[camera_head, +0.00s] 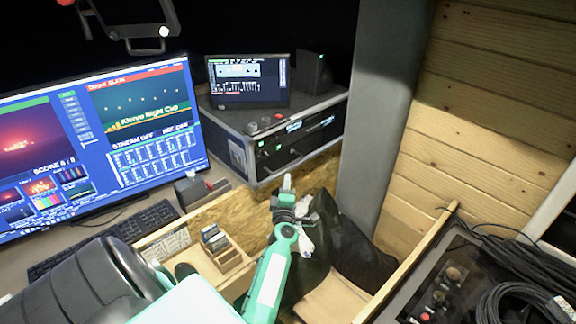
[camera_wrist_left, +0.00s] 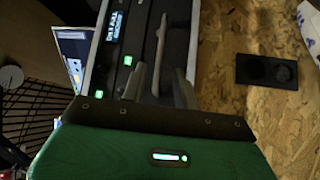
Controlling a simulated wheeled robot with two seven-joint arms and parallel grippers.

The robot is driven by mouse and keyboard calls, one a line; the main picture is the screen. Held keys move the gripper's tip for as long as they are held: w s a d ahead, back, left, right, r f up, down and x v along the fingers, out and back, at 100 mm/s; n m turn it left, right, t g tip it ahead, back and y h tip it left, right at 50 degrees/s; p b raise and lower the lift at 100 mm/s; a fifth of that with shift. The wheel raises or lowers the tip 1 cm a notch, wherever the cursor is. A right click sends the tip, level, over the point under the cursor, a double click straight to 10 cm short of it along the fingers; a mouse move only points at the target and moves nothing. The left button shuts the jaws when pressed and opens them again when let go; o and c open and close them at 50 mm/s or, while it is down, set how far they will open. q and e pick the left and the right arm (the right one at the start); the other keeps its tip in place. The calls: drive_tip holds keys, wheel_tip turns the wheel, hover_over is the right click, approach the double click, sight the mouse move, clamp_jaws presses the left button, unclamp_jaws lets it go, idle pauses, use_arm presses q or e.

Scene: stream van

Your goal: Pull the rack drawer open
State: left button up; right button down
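The rack (camera_head: 241,150) is a black case with pale metal edges, standing on the desk beside the big monitor. Its front faces right and shows small green lights; the drawer's edges are too small to tell. In the left wrist view the rack front (camera_wrist_left: 140,50) fills the upper middle, with a pale bar-shaped handle (camera_wrist_left: 161,38) on it. My left gripper (camera_head: 286,182) is below and in front of the rack in the head view. In the wrist view its two fingers (camera_wrist_left: 159,75) stand apart, with the handle's near end between or just beyond them; contact is unclear. My right gripper is not in view.
A small screen (camera_head: 248,80) stands on the rack. A large monitor (camera_head: 150,130) and a keyboard (camera_head: 110,235) are at left. A wooden box with compartments (camera_head: 222,255) is near my forearm. A grey pillar (camera_head: 385,110) rises right of the rack. Coiled cables (camera_head: 520,300) lie at lower right.

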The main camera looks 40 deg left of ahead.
sight(288, 165)
use_arm(q)
drive_tip(key=x, duration=0.9)
drive_tip(key=shift+p, duration=0.3)
clamp_jaws()
